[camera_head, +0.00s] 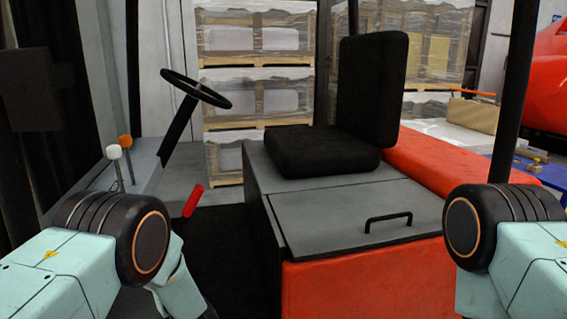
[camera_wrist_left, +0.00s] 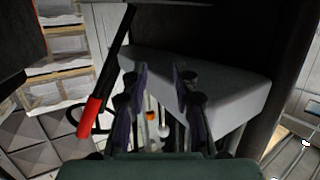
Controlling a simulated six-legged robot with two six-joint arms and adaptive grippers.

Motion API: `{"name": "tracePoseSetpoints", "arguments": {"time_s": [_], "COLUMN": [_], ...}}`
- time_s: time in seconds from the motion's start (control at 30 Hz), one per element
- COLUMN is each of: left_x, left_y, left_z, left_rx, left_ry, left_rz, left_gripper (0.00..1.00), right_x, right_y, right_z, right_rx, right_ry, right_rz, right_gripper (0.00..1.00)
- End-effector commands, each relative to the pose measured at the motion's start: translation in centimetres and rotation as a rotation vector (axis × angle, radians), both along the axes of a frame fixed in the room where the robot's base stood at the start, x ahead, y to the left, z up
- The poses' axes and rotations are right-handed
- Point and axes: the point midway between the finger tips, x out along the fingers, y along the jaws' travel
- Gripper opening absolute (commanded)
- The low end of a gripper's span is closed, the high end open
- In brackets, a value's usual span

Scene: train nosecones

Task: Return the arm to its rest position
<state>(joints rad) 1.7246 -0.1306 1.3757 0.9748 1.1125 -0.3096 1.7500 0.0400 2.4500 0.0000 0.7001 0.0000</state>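Parts of both my arms show at the lower left and lower right of the head view, but neither gripper is visible there. In the left wrist view my left gripper (camera_wrist_left: 160,75) has its two dark fingers apart, with nothing held between them. A lever with a red grip (camera_wrist_left: 92,116) and a dark shaft is left of the fingers in that view, apart from them. A red-handled lever (camera_head: 193,201) also shows beside my left arm in the head view. My right gripper is out of sight.
A forklift cab has a steering wheel (camera_head: 196,88), a white-knobbed lever (camera_head: 114,152), an orange-knobbed lever (camera_head: 125,142) and a black seat (camera_head: 320,152). A grey cover with a black handle (camera_head: 388,218) lies between my arms. Wrapped pallets (camera_head: 255,40) stand behind.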

Motion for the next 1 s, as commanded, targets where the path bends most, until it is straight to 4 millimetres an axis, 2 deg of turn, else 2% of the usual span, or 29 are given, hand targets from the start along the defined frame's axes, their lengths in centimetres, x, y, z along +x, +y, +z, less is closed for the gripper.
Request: {"name": "tracePoseSetpoints", "arguments": {"time_s": [0.03, 0.17, 0.2, 0.27, 0.37, 0.4, 0.47, 0.6, 0.7, 0.8, 0.9, 0.93, 1.0], "left_x": [-1.8, -7.2, -9.1, -12.3, -18.0, -20.4, -24.1, -33.0, -39.1, -43.8, -47.0, -47.4, -47.0], "left_y": [-0.3, -1.8, -2.3, -3.0, -4.1, -4.6, -5.2, -6.8, -7.8, -8.5, -8.8, -8.8, -8.7], "left_z": [-2.7, -8.9, -10.5, -12.7, -15.7, -16.7, -17.9, -19.2, -19.2, -18.5, -17.9, -18.0, -18.4], "left_rx": [-0.018, -0.091, -0.116, -0.155, -0.222, -0.250, -0.292, -0.390, -0.452, -0.501, -0.539, -0.546, -0.549], "left_ry": [0.078, 0.281, 0.345, 0.440, 0.597, 0.660, 0.752, 0.964, 1.100, 1.202, 1.259, 1.264, 1.253], "left_rz": [-0.055, -0.201, -0.238, -0.288, -0.362, -0.386, -0.422, -0.496, -0.547, -0.586, -0.588, -0.580, -0.576], "left_gripper": [0.28, 0.28, 0.28, 0.28, 0.28, 0.28, 0.28, 0.28, 0.28, 0.28, 0.28, 0.28, 0.28], "right_x": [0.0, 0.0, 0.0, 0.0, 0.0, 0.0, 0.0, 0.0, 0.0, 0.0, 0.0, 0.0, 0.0], "right_y": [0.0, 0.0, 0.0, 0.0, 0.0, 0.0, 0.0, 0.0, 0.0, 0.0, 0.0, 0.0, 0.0], "right_z": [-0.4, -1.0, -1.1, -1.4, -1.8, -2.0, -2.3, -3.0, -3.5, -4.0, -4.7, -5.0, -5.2], "right_rx": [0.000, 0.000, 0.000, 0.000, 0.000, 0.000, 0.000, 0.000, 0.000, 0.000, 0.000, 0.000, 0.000], "right_ry": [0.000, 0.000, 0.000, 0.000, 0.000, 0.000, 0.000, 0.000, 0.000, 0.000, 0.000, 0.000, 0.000], "right_rz": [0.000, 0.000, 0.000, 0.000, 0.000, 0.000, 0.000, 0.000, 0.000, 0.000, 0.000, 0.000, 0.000], "right_gripper": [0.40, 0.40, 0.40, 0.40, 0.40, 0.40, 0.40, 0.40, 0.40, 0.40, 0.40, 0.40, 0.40]}}
